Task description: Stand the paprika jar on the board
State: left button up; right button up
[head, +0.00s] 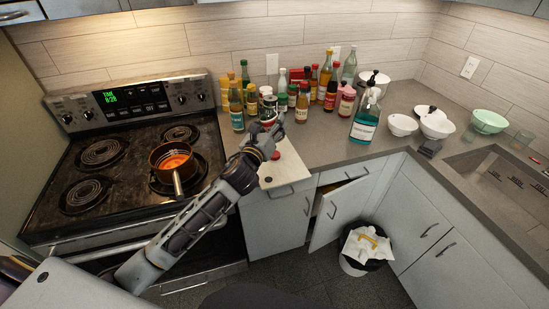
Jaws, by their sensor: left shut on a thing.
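My left gripper (274,129) is above the back edge of the pale board (283,173), on the counter just right of the stove. It is shut on a small jar (268,109) with red in it, which I take for the paprika jar; its label is too small to read. The jar looks roughly upright, and the fingers hide its lower part. Whether its base touches anything cannot be told. A small red thing (276,155) shows at the board, partly behind my wrist. My right gripper is not in view.
Many bottles and jars crowd the counter behind the board, such as an amber bottle (236,107). A teal soap bottle (364,121) and white bowls (402,125) stand right. A pan (171,162) sits on the stove. A cabinet door (337,212) hangs open near a bin (365,247).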

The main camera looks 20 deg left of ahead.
pick_arm(q)
jog(key=w+d+r+m, duration=0.1)
jog(key=w+d, duration=0.1)
jog(key=w, duration=0.3)
notch_tip(320, 180, down, 11)
jog(key=w+a+m+y, duration=0.1)
jog(key=w+y, duration=0.1)
jog(key=shift+w+a+g, duration=0.15)
jog(key=shift+w+g, duration=0.15)
jog(key=shift+g, duration=0.1)
dwell(0.3)
jog(key=shift+f+b, duration=0.7)
jog(key=shift+f, duration=2.4)
